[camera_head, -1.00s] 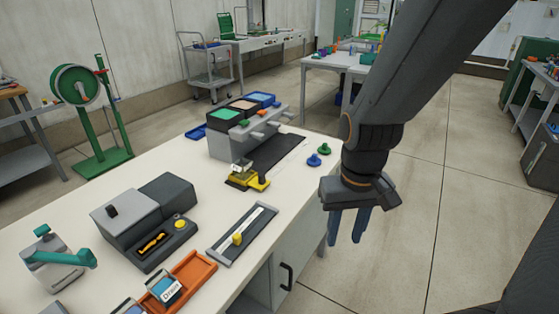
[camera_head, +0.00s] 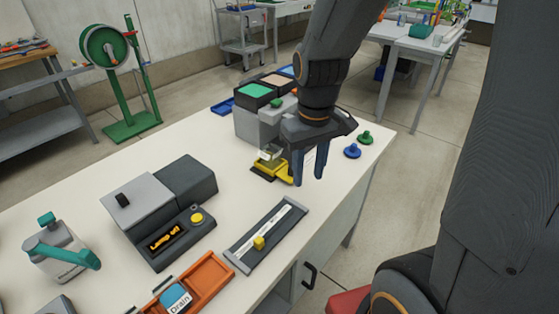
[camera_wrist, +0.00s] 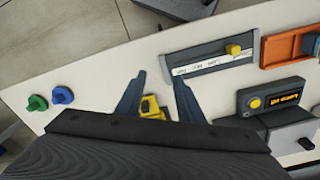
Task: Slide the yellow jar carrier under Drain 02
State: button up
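The yellow jar carrier (camera_head: 264,172) sits on the white bench in front of the grey drain unit (camera_head: 248,125), with a clear jar (camera_head: 270,154) on it. In the wrist view the yellow carrier (camera_wrist: 152,112) shows between my fingers, partly hidden by the gripper body. My gripper (camera_head: 308,182) points down beside the carrier's right end in the head view. Its two dark fingers are apart and nothing is seen held; it also shows in the wrist view (camera_wrist: 155,82). My arm hides most of the drains, and I cannot make out Drain 02.
A blue knob (camera_head: 352,150) and a green knob (camera_head: 364,137) stand to the right. A slider track (camera_head: 282,222) with a yellow slider lies nearer, beside an orange tray (camera_head: 215,272). A grey and black device (camera_head: 165,195) stands left.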

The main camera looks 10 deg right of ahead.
jog(key=w+n, duration=0.1)
jog(key=w, duration=0.3)
jog(key=w+n, duration=0.2)
jog(key=w, duration=0.1)
jog(key=w+n+b, duration=0.1)
jog(key=w, duration=0.3)
jog(key=shift+w+n, duration=0.3)
jog(key=shift+n, duration=0.1)
jog(key=shift+w+f, duration=0.2)
jog(key=shift+f+p, duration=0.3)
jog(key=shift+f, duration=3.3)
grip_shut()
